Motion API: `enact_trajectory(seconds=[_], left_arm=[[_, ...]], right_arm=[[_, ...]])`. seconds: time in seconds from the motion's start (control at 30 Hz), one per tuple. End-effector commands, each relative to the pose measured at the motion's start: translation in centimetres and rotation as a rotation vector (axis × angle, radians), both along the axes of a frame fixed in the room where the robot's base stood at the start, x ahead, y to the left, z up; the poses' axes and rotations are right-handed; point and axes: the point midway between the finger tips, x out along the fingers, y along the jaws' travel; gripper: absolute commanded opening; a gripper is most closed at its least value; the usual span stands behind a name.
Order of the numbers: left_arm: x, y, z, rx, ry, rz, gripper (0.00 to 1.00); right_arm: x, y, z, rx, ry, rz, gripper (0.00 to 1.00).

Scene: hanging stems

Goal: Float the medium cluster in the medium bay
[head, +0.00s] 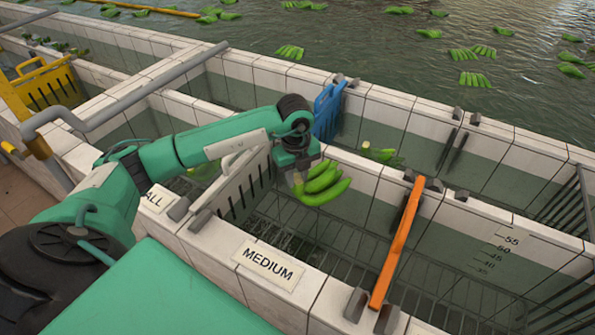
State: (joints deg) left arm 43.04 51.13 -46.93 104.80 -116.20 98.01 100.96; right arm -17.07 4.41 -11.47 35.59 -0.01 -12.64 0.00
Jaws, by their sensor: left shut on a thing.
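My left gripper (298,178) is shut on a green banana cluster (322,184). The cluster hangs in the air over the tiled bay behind the MEDIUM sign (268,265), with its fingers pointing right. It looks clear of the bay's walls. The medium bay (335,238) lies between a white slotted gate (246,185) on the left and an orange bar (398,242) on the right. A dark grating shows low in it. My right gripper is out of view.
A blue slotted gate (328,110) stands behind the held cluster. Another cluster (381,154) floats in a channel behind the bay. The bay at right has a depth scale (497,254). A grey pipe (125,100) runs along the left. More clusters float in open water at the back.

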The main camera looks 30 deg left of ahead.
Motion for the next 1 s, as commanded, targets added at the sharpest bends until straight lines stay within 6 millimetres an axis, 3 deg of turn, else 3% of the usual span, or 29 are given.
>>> enact_trajectory(seconds=[1.0], left_arm=[[0.1,-0.1,-11.0,-0.002,-0.005,0.000,0.00]], right_arm=[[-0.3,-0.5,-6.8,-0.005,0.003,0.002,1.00]])
